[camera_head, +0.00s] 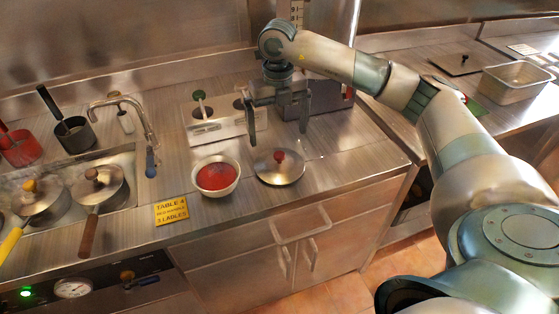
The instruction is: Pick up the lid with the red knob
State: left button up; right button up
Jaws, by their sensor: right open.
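The lid (285,172) is a round steel disc with a red knob (279,156) in its middle. It lies on the steel counter, just right of a white bowl. My right gripper (278,130) comes in from the right and hangs above and slightly behind the lid with its fingers pointing down. It is open and empty, with clear space between the fingers. The knob stands apart from both fingers. My left gripper does not show.
A white bowl of red sauce (217,176) stands left of the lid. Behind it is a pale holder (215,128) with a green-knobbed item. A yellow sign (171,211) lies at the front edge. Pots with lids (98,186) and a tap stand left. Counter right of the lid is clear.

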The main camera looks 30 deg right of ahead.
aim_at(280, 154)
jog(key=shift+f+p, duration=0.45)
jog(key=shift+f, duration=1.55)
jog(key=shift+s+f+p, duration=0.2)
jog(key=shift+f+p, duration=0.25)
jog(key=shift+p, duration=0.2)
jog(key=f+p, duration=0.1)
jog(key=f, duration=0.1)
jog(key=f+p, duration=0.1)
jog(key=shift+s+f, duration=0.2)
jog(key=shift+f, duration=0.15)
jog(key=shift+w+f, duration=0.1)
jog(key=shift+f, duration=0.15)
